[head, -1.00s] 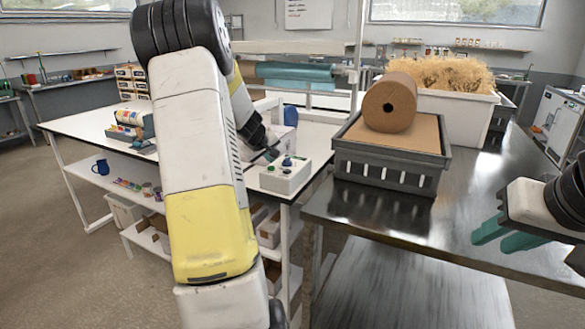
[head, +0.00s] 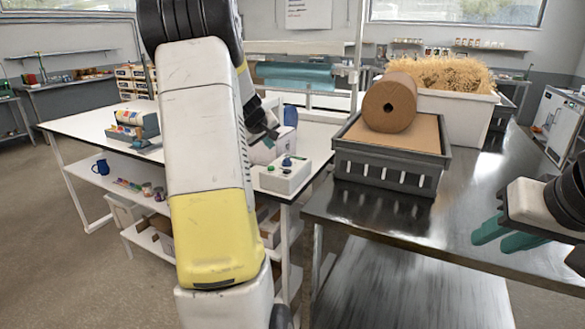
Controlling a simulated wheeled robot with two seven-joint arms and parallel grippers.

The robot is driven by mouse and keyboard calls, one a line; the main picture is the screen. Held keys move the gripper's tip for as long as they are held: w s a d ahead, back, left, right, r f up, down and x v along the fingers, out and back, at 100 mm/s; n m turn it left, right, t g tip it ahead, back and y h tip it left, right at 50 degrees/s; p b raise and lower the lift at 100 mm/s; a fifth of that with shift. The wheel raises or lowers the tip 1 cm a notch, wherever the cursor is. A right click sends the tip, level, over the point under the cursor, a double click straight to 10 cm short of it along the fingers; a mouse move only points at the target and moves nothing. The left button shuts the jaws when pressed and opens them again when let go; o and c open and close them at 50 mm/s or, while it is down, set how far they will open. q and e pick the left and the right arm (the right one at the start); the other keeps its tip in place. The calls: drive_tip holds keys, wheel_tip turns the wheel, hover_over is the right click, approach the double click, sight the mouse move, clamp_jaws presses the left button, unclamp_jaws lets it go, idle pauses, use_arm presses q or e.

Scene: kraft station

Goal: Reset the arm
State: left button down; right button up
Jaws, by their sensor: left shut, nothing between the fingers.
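My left gripper (head: 268,133) is small and partly hidden behind my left arm. It is shut and empty, held above the white table (head: 76,122), up and left of a white control box (head: 285,175) with green and blue knobs on top. It looks apart from the box. My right gripper (head: 508,236) is at the right edge, over the dark metal table (head: 460,215). Its two teal fingers stand apart with nothing between them.
A grey crate (head: 390,170) holds a brown paper roll (head: 389,103) on the metal table. A white bin (head: 465,118) of shredded straw stands behind it. A tape dispenser (head: 140,125) stands on the white table at left. The front of the metal table is clear.

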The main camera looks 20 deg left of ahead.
idle(0.4)
use_arm(q)
drive_tip(key=s+d+r+m+h, duration=0.1)
drive_tip(key=s+d+r+m, duration=0.15)
drive_tip(key=s+d, duration=0.35)
drive_tip(key=s+d+r+m+g+h, duration=0.1)
drive_tip(key=s+d+r+m, duration=0.2)
drive_tip(key=d, duration=0.4)
drive_tip(key=s+d+r+m+h, duration=0.1)
drive_tip(key=s+d+r, duration=0.2)
drive_tip(key=s+d, duration=0.35)
drive_tip(key=s+d+f+m+g, duration=0.1)
drive_tip(key=s+d, duration=0.3)
drive_tip(key=s, duration=0.5)
drive_tip(key=s+d+f+m+g, duration=0.1)
drive_tip(key=s+d+f+m, duration=0.1)
drive_tip(key=s, duration=0.8)
drive_tip(key=shift+d+f+m, duration=0.15)
drive_tip(key=shift+d+m, duration=0.6)
drive_tip(key=shift+d, duration=0.25)
idle(0.5)
